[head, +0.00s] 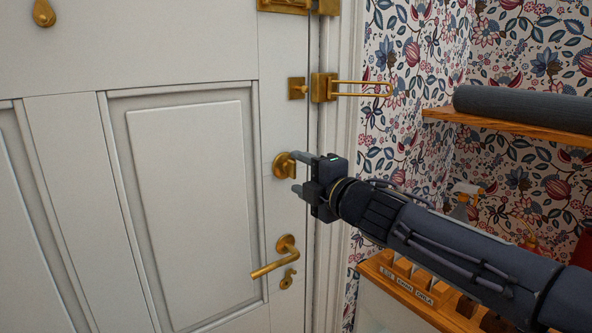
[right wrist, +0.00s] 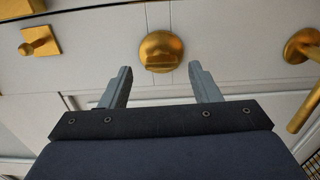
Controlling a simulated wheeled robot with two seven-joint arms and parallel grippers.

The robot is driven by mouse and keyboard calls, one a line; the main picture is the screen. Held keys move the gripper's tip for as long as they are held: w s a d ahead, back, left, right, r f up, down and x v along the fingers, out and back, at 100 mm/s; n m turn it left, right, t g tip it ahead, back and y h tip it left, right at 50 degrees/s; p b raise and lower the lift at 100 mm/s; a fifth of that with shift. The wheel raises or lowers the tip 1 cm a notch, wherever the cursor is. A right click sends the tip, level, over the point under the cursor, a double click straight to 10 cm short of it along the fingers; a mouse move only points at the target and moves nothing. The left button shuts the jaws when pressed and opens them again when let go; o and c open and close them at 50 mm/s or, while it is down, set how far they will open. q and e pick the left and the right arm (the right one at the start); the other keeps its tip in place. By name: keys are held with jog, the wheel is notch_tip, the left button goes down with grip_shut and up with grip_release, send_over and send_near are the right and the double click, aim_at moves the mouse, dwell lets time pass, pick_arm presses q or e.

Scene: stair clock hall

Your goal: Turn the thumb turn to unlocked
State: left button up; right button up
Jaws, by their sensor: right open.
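The brass thumb turn (head: 284,165) is a round plate with a raised grip on the white door (head: 190,180), above the lever handle. In the right wrist view the thumb turn (right wrist: 161,52) lies just beyond and between my fingertips, its grip running across the picture. My right gripper (head: 298,172) is open at the thumb turn, one finger above it and one below in the head view. In the right wrist view my right gripper (right wrist: 160,78) has empty space between its fingers, and I see no contact. My left gripper is not in view.
A brass lever handle (head: 273,258) and a keyhole cover (head: 288,279) sit below the thumb turn. A brass swing-bar guard (head: 350,88) sits above, on the frame. At right are a wooden shelf (head: 520,125) with a dark roll (head: 525,103) and a lower wooden rack (head: 405,285).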

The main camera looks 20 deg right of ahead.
jog(key=p+v, duration=0.1)
jog(key=v, duration=0.4)
jog(key=shift+s+d, duration=0.1)
jog(key=shift+s, duration=0.1)
